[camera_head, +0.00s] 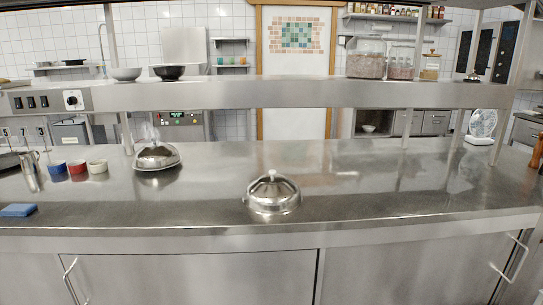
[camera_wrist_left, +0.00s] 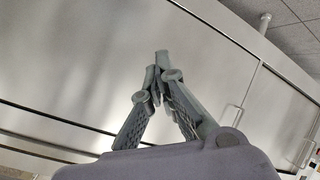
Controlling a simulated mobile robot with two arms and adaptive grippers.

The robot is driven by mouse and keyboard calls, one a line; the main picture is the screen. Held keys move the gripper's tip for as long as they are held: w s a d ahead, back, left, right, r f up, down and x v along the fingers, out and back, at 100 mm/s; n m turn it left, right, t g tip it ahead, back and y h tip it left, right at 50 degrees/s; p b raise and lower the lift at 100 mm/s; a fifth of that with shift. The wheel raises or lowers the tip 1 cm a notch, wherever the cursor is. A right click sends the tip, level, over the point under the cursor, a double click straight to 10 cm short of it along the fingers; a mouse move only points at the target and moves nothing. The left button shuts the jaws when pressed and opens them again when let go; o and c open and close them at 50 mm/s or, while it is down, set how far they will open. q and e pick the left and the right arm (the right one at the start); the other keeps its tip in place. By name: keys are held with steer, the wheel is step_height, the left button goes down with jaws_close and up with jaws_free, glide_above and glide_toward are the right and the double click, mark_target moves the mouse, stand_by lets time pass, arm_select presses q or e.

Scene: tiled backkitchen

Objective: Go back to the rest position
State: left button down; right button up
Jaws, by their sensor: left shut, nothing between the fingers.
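My left gripper (camera_wrist_left: 157,75) shows in the left wrist view with its two grey fingers together at the tips and nothing between them. Behind it are plain steel cabinet fronts (camera_wrist_left: 90,70), seen tilted. Neither of my grippers shows in the head view. My right gripper is in neither view. A shiny metal dome lid (camera_head: 272,196) with a pale knob sits near the front middle of the steel counter (camera_head: 370,205). A second dome (camera_head: 156,157) sits on a plate further back to the left, with what looks like steam above it.
Small blue, red and cream bowls (camera_head: 78,168), a metal jug (camera_head: 30,172) and a blue sponge-like block (camera_head: 18,210) are at the counter's left. A raised steel shelf (camera_head: 300,94) spans it, holding bowls and jars (camera_head: 366,64). The counter's right half is largely clear. Cabinet handles (camera_head: 72,278) protrude below.

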arm_select(q)
steer(key=s+d+f+m+g+h, duration=0.1)
steer(key=s+f+m+g, duration=0.1)
steer(key=s+f, duration=0.45)
steer(key=s+d+f+m+g, duration=0.1)
steer(key=s+f+m+g, duration=0.15)
steer(key=s, duration=0.65)
steer(key=s+d+f+m+g+h, duration=0.1)
steer(key=s+f+m+g, duration=0.15)
steer(key=s+f, duration=0.4)
steer(key=s+a+f+m+g, duration=0.1)
steer(key=s+m+g, duration=0.1)
steer(key=s, duration=0.9)
steer(key=s+a+f+m+g, duration=0.1)
steer(key=s+f+m+g, duration=0.1)
steer(key=s, duration=0.9)
steer(key=shift+m, duration=0.4)
steer(key=shift+a, duration=0.1)
